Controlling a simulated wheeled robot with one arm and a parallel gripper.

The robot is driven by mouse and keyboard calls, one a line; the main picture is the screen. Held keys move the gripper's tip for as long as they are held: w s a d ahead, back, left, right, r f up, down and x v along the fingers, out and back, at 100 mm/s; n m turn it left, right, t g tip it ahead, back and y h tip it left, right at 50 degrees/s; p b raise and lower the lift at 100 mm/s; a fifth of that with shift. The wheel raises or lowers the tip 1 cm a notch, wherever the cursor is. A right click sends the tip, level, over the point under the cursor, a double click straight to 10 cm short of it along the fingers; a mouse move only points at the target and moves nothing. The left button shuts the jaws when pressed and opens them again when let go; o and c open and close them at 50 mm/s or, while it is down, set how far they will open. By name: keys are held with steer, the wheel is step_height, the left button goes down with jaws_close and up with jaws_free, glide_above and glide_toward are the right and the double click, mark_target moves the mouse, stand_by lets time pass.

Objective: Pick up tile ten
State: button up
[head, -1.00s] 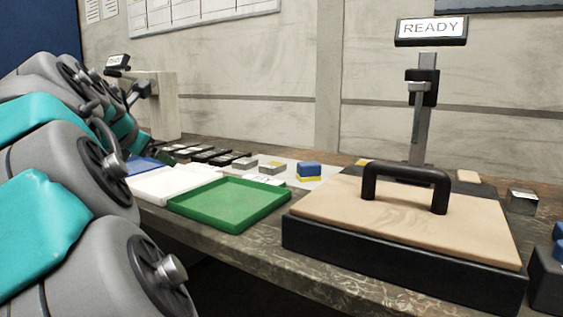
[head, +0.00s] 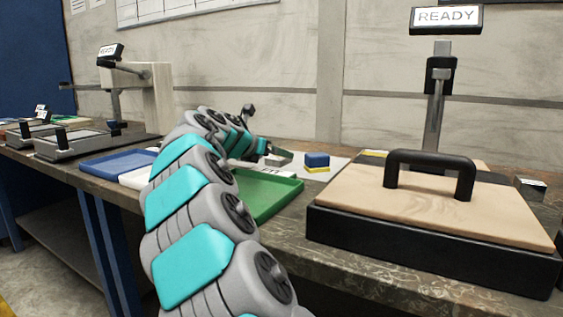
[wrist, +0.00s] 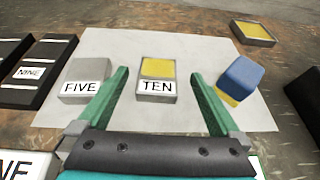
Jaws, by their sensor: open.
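Tile ten (wrist: 156,82) is a grey block with a yellow patch and a white label reading TEN. It lies on a white sheet (wrist: 125,45) in the wrist view. My gripper (wrist: 159,73) is open, its two green fingers spread to the left and right of the tile with space on both sides. I cannot tell how high the fingers are above the sheet. In the head view, my arm hides tile ten.
Tile five (wrist: 88,82) lies just left of the left finger. A blue block (wrist: 241,78) on a yellow piece sits close to the right finger. A black holder marked NINE (wrist: 30,72) is at the left. The green tray (head: 275,194) lies beside my arm in the head view.

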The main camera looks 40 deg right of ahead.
steer(key=shift+x, duration=2.35)
steer(key=shift+a+f, duration=0.15)
steer(key=shift+c, duration=0.2)
jaws_close()
